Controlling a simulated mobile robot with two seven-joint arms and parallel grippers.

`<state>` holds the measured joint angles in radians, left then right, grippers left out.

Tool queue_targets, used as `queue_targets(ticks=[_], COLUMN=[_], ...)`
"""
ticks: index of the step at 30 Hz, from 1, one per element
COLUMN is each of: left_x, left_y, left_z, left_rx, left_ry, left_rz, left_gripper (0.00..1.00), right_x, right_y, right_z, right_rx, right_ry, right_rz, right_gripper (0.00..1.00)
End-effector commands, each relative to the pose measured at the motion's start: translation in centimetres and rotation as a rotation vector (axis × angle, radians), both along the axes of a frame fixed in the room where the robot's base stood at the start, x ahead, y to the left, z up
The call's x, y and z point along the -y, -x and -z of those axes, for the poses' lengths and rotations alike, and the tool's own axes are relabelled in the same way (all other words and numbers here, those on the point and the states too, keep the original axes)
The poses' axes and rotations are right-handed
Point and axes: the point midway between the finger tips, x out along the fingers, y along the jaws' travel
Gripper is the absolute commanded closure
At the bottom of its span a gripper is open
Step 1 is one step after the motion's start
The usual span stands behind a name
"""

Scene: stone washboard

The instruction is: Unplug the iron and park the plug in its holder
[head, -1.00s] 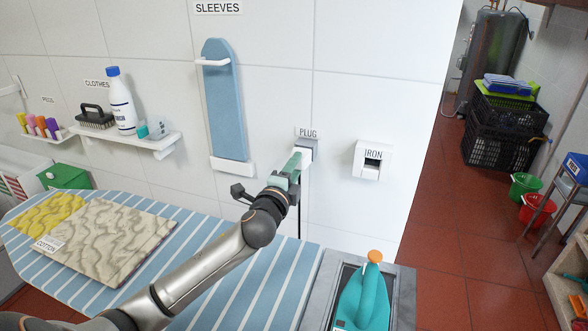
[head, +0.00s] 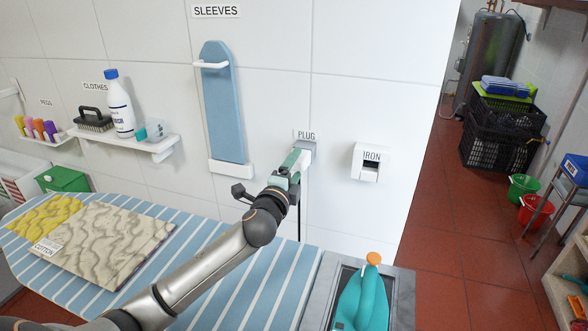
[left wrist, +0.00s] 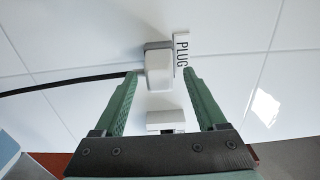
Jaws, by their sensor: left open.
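A pale plug body (left wrist: 158,70) sits against a grey fixture (left wrist: 157,46) on the wall beside the PLUG label (head: 306,134). A black cord (left wrist: 70,82) runs from it, hanging down the wall in the head view. My left gripper (head: 301,156) is at this fixture, partly covering it. In the left wrist view its green fingers are open, one on each side of the plug body with gaps visible. A white box labelled IRON (head: 370,162), with a dark opening, is on the wall to the right. The teal iron (head: 362,300) with an orange knob is at the lower right. My right gripper is not in view.
A blue sleeve board (head: 222,105) hangs left of the gripper. A shelf (head: 150,146) holds a bottle and brush. The striped ironing board (head: 255,290) with folded cloth (head: 105,240) lies below my arm. The iron sits in a grey tray (head: 405,300).

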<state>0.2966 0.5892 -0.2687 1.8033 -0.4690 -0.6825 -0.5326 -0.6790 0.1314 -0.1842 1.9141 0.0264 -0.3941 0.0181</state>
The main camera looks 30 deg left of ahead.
Motion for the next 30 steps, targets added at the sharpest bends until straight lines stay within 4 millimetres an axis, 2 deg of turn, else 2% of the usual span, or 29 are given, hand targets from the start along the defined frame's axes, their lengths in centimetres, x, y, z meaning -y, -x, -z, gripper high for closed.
queue_targets(ticks=[5, 8, 21, 25, 30], left_x=[0.2, 0.5, 2.5, 2.8, 3.0], left_y=[0.9, 2.1, 9.9, 11.3, 12.1], left_z=[0.1, 0.1, 0.1, 0.1, 0.0], left_rx=[-0.001, 0.0, -0.001, 0.0, 0.001], left_ry=[-0.001, -0.001, -0.001, 0.0, 0.0], left_rz=[0.0, 0.002, 0.002, 0.001, 0.0], left_gripper=[0.26, 0.26, 0.26, 0.26, 0.26], right_x=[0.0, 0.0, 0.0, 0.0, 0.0], right_y=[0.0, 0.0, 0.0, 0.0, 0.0], right_z=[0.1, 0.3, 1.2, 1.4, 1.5], right_rx=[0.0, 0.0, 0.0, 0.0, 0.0], right_ry=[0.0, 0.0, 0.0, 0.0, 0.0], right_rz=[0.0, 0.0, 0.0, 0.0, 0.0], right_gripper=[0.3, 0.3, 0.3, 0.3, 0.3])
